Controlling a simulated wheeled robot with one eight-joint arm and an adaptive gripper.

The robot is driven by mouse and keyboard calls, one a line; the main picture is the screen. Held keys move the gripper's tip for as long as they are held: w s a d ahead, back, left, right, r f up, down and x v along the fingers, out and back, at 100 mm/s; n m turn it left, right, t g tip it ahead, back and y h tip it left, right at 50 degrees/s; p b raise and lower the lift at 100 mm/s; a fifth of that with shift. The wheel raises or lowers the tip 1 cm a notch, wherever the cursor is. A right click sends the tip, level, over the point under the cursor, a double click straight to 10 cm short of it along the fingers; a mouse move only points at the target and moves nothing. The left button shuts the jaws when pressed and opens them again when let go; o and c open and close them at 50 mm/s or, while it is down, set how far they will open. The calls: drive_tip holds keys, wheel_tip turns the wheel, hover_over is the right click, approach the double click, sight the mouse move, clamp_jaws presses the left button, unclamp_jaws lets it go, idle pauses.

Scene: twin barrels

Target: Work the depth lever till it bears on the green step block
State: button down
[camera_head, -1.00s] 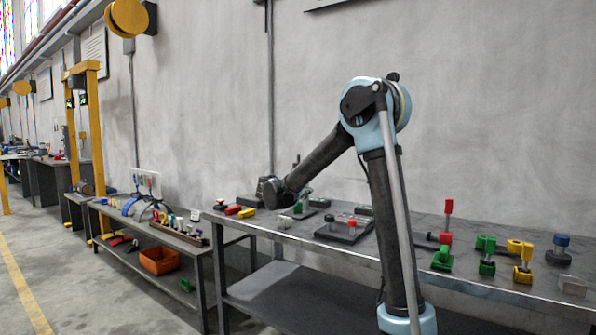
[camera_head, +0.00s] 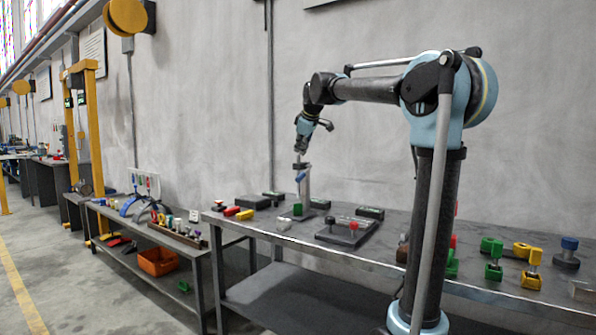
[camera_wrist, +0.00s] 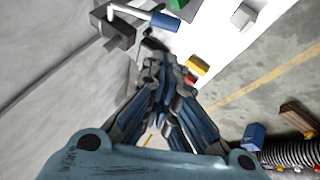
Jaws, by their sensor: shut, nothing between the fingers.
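The depth lever with its blue grip (camera_head: 301,176) juts from a grey upright post (camera_head: 305,188) on the bench, below my gripper. In the wrist view the blue grip (camera_wrist: 165,22) ends a pale rod from the dark head of the post (camera_wrist: 112,32). The green step block (camera_head: 297,209) stands low beside the post's foot; its top (camera_wrist: 190,7) is cut by the wrist view's upper edge. The lever is clear of the block. My gripper (camera_head: 298,161) points down, shut and empty, above the lever; its fingertips (camera_wrist: 160,62) look apart from the grip.
A dark plate with a red knob (camera_head: 354,225) lies right of the post. Red (camera_head: 232,210) and yellow (camera_head: 245,214) blocks lie left. Green and yellow clamps (camera_head: 494,262) stand at the bench's right. The wall is close behind.

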wheel_tip(320, 180, up, 2)
drive_tip(key=r, duration=0.1)
hover_over(302, 173)
drive_tip(key=s+a, duration=0.3)
wheel_tip(302, 173, down, 8)
drive_tip(key=f, duration=0.2)
drive_tip(key=shift+w+d+f+m+y, duration=0.25)
drive_tip(key=shift+d+f+m+y, duration=0.05)
drive_tip(key=shift+f+y, duration=0.1)
drive_tip(key=shift+w+d+f, duration=0.1)
drive_tip(key=shift+d+f, duration=0.15)
drive_tip(key=shift+f, duration=0.2)
